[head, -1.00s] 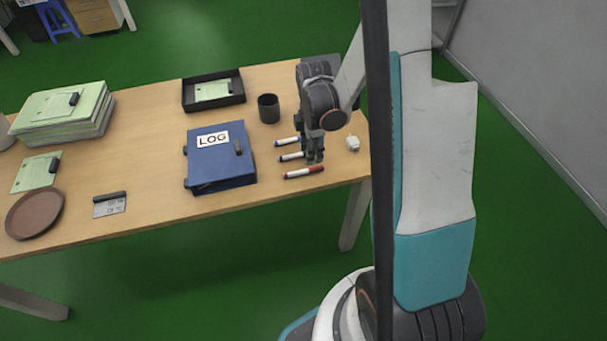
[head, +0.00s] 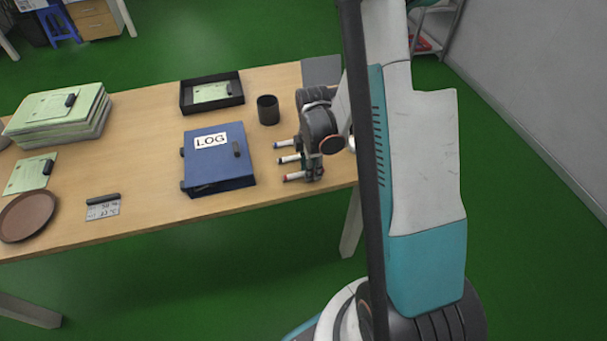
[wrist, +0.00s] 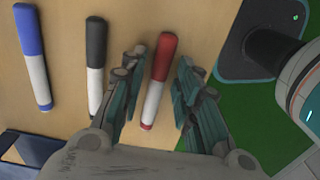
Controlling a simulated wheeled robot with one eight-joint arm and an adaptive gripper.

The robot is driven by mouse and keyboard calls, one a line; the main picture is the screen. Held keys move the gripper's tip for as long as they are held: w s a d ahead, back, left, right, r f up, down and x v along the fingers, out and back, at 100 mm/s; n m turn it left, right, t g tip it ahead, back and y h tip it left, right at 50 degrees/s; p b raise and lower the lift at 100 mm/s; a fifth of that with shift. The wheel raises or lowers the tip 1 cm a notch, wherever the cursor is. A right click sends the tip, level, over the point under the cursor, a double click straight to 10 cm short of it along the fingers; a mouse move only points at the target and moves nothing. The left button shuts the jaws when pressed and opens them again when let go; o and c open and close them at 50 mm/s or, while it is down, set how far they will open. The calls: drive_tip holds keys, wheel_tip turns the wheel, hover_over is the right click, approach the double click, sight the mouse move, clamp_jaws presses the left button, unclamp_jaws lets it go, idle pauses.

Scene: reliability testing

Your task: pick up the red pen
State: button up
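The red pen (wrist: 163,62), with a red cap and white barrel, lies on the wooden table near its front edge. In the wrist view it lies between the two fingers of my gripper (wrist: 158,98), which is open with gaps beside the pen. In the head view my gripper (head: 311,172) is low over the pens and hides most of the red pen; its red end (head: 289,177) shows to the left.
A black pen (wrist: 96,60) and a blue pen (wrist: 33,60) lie to the left in the wrist view. The blue LOG binder (head: 218,170) is left of my gripper, and a dark cup (head: 268,110) stands behind. The table edge is close.

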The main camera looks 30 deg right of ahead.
drive_tip(key=c, duration=0.4)
drive_tip(key=shift+r, duration=0.1)
